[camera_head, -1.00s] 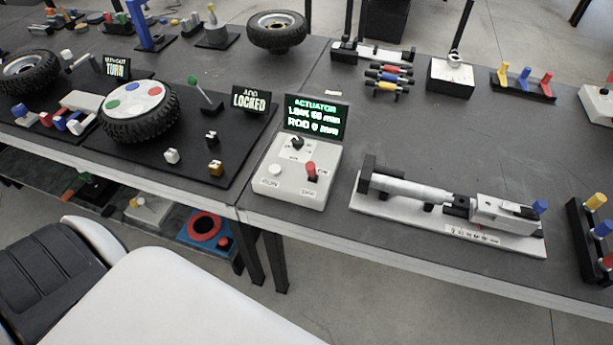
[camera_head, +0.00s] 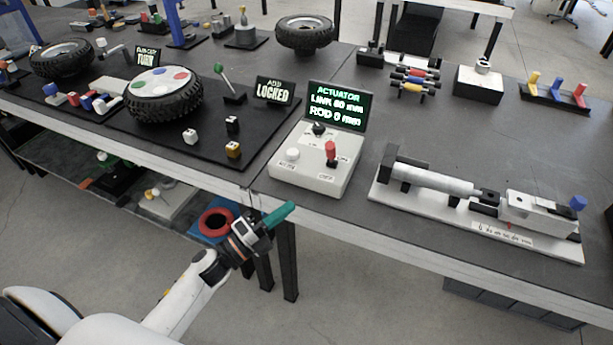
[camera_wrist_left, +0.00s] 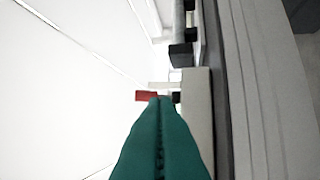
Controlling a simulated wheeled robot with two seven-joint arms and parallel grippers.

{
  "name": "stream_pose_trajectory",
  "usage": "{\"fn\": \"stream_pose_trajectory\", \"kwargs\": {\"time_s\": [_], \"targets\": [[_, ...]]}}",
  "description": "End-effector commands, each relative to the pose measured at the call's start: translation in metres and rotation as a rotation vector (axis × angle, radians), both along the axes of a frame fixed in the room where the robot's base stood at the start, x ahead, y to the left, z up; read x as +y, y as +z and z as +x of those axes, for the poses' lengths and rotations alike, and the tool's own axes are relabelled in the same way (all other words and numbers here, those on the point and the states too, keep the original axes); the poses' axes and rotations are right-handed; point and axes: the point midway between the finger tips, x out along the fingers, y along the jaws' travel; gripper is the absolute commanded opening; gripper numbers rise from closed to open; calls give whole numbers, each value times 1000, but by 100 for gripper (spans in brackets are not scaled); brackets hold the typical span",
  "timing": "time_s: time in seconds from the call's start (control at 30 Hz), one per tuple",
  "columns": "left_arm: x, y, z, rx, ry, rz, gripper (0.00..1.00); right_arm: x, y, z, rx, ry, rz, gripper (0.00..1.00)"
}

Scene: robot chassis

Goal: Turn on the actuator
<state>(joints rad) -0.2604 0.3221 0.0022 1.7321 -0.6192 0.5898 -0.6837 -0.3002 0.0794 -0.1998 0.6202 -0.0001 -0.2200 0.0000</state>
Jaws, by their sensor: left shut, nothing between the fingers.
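The actuator control box (camera_head: 318,172) is a white box near the table's front edge. It carries a red lever (camera_head: 331,150), a white button (camera_head: 292,154) and a black knob (camera_head: 319,129). Its screen (camera_head: 338,106) reads ACTUATOR, LINK 60 mm, ROD 0 mm. The actuator (camera_head: 430,178) lies on a white base to the right of the box. My left gripper (camera_head: 280,214) has green fingers, shut and empty, in front of the table edge below the box. In the left wrist view the fingers (camera_wrist_left: 160,125) point toward the red lever (camera_wrist_left: 146,96). My right gripper is not in view.
A wheel (camera_head: 165,96) on a black board stands left of the box, with a LOCKED sign (camera_head: 275,90). A lower shelf (camera_head: 60,158) lies under the table.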

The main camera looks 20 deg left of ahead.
Motion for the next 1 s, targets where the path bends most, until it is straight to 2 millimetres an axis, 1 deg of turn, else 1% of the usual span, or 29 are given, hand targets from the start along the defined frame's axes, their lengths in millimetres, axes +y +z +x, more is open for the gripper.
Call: {"fn": "stream_pose_trajectory", "kwargs": {"time_s": [0.03, 0.1, 0.17, 0.47, 0.57, 0.67, 0.77, 1.0], "targets": [[-3, 7, -2, -37, -14, 24, 0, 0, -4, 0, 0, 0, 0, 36], [-6, 15, -3, -70, -26, 44, 0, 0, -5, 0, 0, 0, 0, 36], [-7, 19, -4, -83, -31, 54, 0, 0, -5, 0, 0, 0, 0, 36], [-7, 20, -4, -85, -31, 54, 0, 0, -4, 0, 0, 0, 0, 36], [-9, 22, -1, -86, -31, 53, 0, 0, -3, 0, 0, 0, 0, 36], [-15, 26, 8, -86, -31, 53, 0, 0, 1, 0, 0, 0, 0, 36], [-24, 32, 22, -87, -30, 52, 0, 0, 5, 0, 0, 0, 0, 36], [-52, 47, 64, -85, -31, 51, 0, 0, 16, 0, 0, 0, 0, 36]]}}
